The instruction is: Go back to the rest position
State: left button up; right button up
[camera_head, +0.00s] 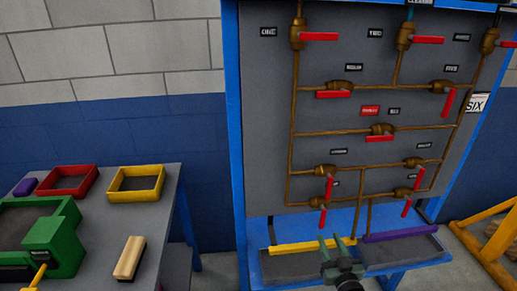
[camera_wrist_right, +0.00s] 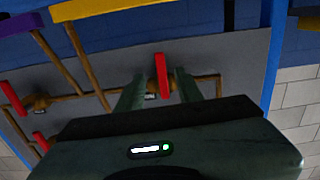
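My right gripper (camera_head: 332,242) is at the lower middle of the head view, in front of the panel's lower shelf and below the lower-left valves. Its fingers stand apart. In the right wrist view a red valve handle (camera_wrist_right: 162,75) appears between the two spread fingers. I cannot tell its depth from them, but no finger is seen pressed on it. The grey panel (camera_head: 262,110) carries brown pipes with several red-handled valves, such as an upper left one (camera_head: 320,36) and a middle one (camera_head: 380,138). My left gripper is not in view.
A grey table (camera_head: 165,195) at left holds a red tray (camera_head: 92,180), a yellow tray (camera_head: 136,196), a green machine (camera_head: 68,235) and a wooden block (camera_head: 130,258). A blue shelf frame (camera_head: 400,268) juts out below the panel. A yellow wooden rack (camera_head: 480,255) stands at right.

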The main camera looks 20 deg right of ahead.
jog(key=s+a+f+n+g+y, duration=0.1)
jog(key=s+a+f+g, duration=0.3)
jog(key=f, duration=0.6)
jog(key=s+a+f+n+g+y, duration=0.1)
jog(key=s+a+f+g, duration=0.15)
jog(key=s+f, duration=0.55)
jog(key=s+a+f+g+y, duration=0.2)
jog(key=s+a+f, duration=0.25)
jog(key=f, duration=0.85)
jog(key=s+a+f+n+g, duration=0.1)
jog(key=s+f, duration=0.3)
jog(key=s, duration=0.5)
jog(key=s+a+f+n+g, duration=0.1)
jog(key=s+a+f+g, duration=0.2)
jog(key=s, duration=0.6)
jog(key=s+a+f+n+g, duration=0.1)
jog(key=s+f+g, duration=0.3)
jog(key=s, duration=0.5)
jog(key=shift+s+a+f, duration=0.15)
jog(key=shift+a+f, duration=0.5)
jog(key=shift+f, duration=0.2)
